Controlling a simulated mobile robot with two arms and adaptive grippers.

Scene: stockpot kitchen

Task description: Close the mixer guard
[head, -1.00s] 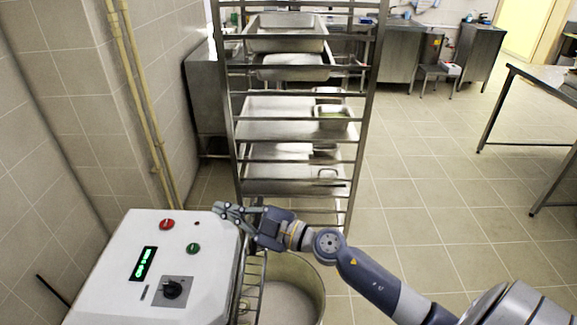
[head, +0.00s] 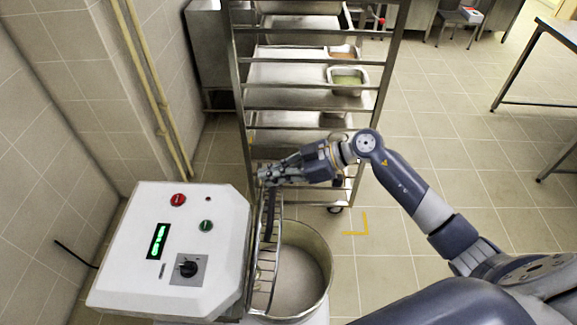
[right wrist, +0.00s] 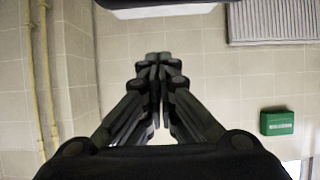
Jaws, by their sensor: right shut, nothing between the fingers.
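The mixer (head: 215,215) stands at lower left in the head view, with a white control head, red and green buttons, a dial and a lit green display. Its wire guard (head: 262,285) stands steeply at the right side of the head, along the left rim of the bowl (head: 322,262). The bowl's opening is largely uncovered to the right of the guard. My right gripper (head: 265,176) is shut and empty, at the upper end of the guard in the picture; I cannot tell whether it touches. In the right wrist view its fingers (right wrist: 158,62) are together. My left gripper is not in view.
A metal rack (head: 385,75) with trays and food pans stands just behind the mixer. A tiled wall with yellowish pipes (head: 150,85) is at left. A steel table (head: 555,35) is at far right. Open tiled floor lies right of the bowl.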

